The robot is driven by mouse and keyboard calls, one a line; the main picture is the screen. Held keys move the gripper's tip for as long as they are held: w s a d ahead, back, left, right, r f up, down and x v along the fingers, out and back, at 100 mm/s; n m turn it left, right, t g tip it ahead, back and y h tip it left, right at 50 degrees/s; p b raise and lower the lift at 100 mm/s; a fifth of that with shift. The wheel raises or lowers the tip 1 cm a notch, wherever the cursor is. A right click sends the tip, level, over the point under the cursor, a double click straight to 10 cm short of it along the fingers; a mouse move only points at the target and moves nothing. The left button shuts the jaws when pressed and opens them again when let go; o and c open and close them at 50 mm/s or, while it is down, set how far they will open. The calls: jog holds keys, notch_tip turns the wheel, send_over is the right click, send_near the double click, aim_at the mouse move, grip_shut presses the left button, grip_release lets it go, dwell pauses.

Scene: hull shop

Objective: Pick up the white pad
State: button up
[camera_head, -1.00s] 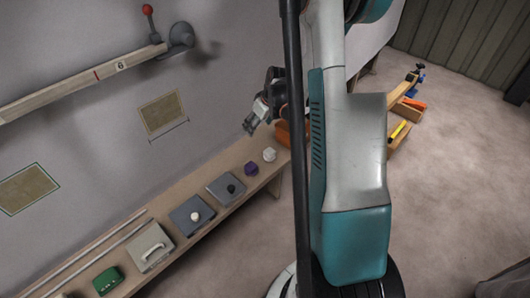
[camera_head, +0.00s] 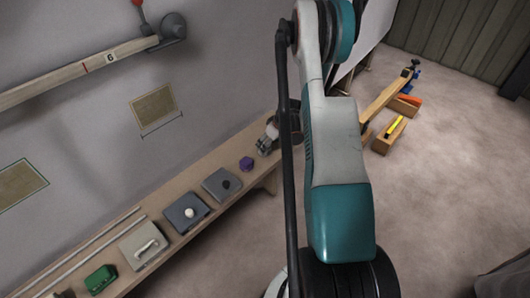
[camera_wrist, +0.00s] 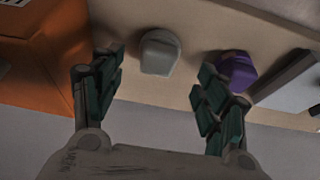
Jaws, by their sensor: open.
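The white pad (camera_wrist: 160,55) lies on the wooden bench in the wrist view, looking pale grey with a rounded top. It appears between the two green-padded fingers of my gripper (camera_wrist: 161,80), ahead of the fingertips. The fingers are spread apart with nothing held between them. In the head view my gripper (camera_head: 264,145) is low over the far end of the bench, and the white pad is hidden behind it.
A purple block (camera_wrist: 236,72) sits right of the pad, near the right finger; the head view shows it too (camera_head: 246,163). An orange box (camera_wrist: 40,50) stands close left. Grey plates with knobs (camera_head: 187,212) and a green case (camera_head: 100,279) line the bench (camera_head: 215,158).

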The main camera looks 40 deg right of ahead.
jog(key=b+x, duration=0.3)
jog(key=x, duration=0.2)
jog(key=shift+w+d+f, duration=0.1)
jog(key=shift+w+f, duration=0.15)
jog(key=shift+f, duration=0.05)
jog(key=shift+r, duration=0.1)
jog(key=c, duration=1.1)
